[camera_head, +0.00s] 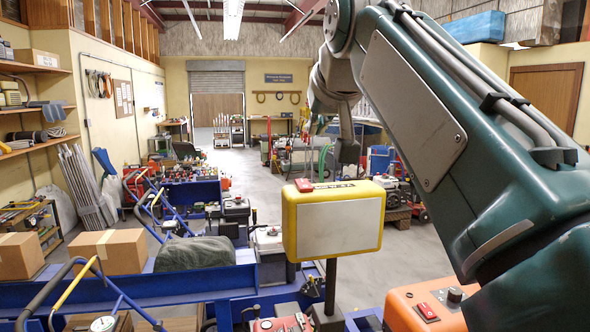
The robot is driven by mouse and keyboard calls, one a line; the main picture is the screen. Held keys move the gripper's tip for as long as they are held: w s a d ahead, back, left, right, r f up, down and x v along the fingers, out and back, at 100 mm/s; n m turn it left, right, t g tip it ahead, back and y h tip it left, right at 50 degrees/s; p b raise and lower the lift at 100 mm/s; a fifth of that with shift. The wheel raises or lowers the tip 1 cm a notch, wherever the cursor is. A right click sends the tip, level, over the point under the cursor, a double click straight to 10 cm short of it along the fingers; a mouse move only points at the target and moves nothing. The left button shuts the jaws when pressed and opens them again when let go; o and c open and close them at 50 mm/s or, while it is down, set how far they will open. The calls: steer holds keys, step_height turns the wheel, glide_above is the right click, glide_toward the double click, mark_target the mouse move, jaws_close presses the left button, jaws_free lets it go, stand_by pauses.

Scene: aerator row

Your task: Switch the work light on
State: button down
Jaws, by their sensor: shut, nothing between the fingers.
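The work light (333,222) is a yellow box with a pale, unlit-looking front panel, standing upright on a dark post in the middle of the view. A red rocker switch (304,185) sits on the left part of its top face. My gripper (347,160) points down above the right part of the light's top, to the right of the red switch. It looks shut and holds nothing. My arm reaches in from the right and hides part of the room behind. Whether the fingertips touch the light is too small to tell.
An orange machine (410,308) with another red switch (427,311) and a dark knob (454,295) is at lower right. Blue aerators with raised handles fill the left and front. Cardboard boxes (108,250) stand at left. Grey floor (400,258) is open right of the light.

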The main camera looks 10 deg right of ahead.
steer(key=shift+w+r, duration=0.1)
steer(key=shift+r, duration=0.05)
glide_above(301, 180)
steer(key=s, duration=0.2)
step_height(301, 180, down, 6)
steer(key=shift+s, duration=0.15)
steer(key=f, duration=0.3)
steer(key=shift+w, duration=0.3)
steer(key=shift+w+f, duration=0.1)
steer(key=shift+f, duration=0.4)
steer(key=shift+w+f, duration=0.15)
steer(key=shift+f, duration=0.25)
